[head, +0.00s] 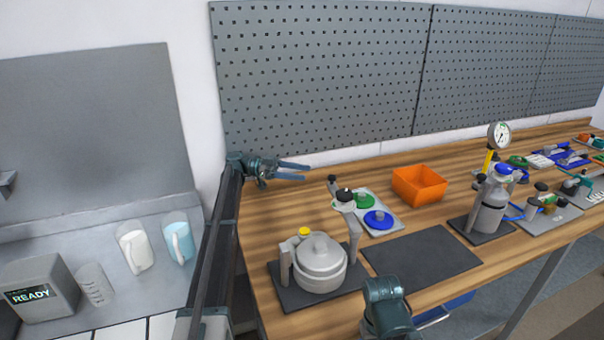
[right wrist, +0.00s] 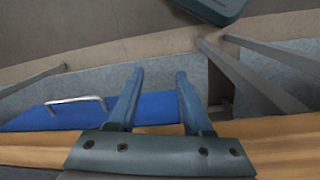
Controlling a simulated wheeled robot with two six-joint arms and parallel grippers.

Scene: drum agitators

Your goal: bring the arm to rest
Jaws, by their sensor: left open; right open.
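My left gripper (head: 305,172) is open and empty, its two fingers pointing right above the back left of the wooden bench, short of the orange bin. My right gripper shows in the right wrist view (right wrist: 160,73), open, with nothing between its two blue-grey fingers. It is over the bench's front edge, with a blue drawer (right wrist: 50,114) and its metal handle (right wrist: 76,102) beyond. In the head view, my right wrist is at the bottom centre, and its fingers cannot be made out there.
A grey lidded pot (head: 320,262) stands on a dark mat beside my right wrist. An empty dark mat (head: 422,257) lies to its right. An orange bin (head: 419,184), a plate with green and blue discs (head: 379,221) and a gauge-topped canister (head: 489,206) stand farther along.

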